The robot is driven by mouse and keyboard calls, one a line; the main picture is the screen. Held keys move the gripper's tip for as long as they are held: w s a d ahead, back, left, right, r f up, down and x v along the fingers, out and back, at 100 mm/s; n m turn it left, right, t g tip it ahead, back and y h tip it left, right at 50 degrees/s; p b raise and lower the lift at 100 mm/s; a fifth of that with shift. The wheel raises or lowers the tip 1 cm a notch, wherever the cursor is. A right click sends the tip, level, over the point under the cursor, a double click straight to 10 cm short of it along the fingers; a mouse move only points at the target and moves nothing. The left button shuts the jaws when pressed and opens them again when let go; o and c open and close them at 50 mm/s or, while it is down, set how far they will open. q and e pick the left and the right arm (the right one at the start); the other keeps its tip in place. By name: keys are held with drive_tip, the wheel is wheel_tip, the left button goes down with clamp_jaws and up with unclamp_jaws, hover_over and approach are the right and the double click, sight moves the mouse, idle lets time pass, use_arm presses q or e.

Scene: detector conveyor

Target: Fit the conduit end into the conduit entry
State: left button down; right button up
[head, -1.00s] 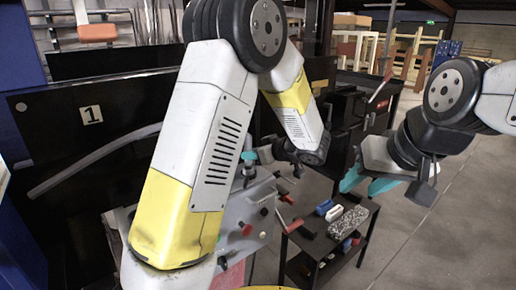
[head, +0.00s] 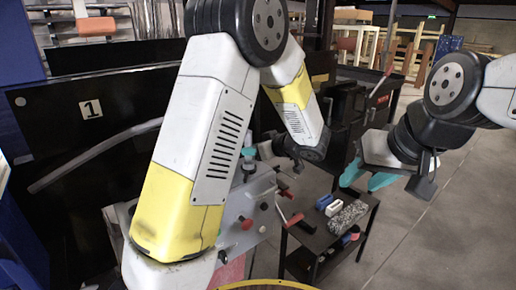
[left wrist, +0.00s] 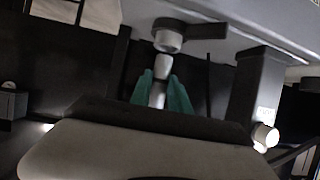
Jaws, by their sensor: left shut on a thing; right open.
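In the left wrist view, the teal fingers of my left gripper (left wrist: 160,93) are shut on a pale grey conduit end (left wrist: 163,67). Its tip sticks out beyond the fingers, pointing at a round grey fitting with a dark opening, apparently the conduit entry (left wrist: 168,38). The tip looks just short of the entry and roughly in line with it; the exact gap cannot be told. In the head view, my left forearm and wrist mostly hide this gripper; a bit of teal shows beside the grey box (head: 262,208). My right gripper (head: 364,178) is open and empty at the right.
A low black cart (head: 322,241) with a blue-and-white item and a speckled block stands right of the grey box. A black panel marked 1 (head: 91,109) with a long grey bar is at the left. Open floor lies at the right.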

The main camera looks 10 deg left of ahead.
sight(251, 159)
use_arm(q)
drive_tip(key=shift+f, duration=1.6)
drive_tip(key=c, duration=1.2)
unclamp_jaws()
drive_tip(key=shift+o, duration=0.2)
drive_tip(key=v, duration=0.7)
drive_tip(key=shift+s+d, duration=0.25)
drive_tip(key=shift+d, duration=0.1)
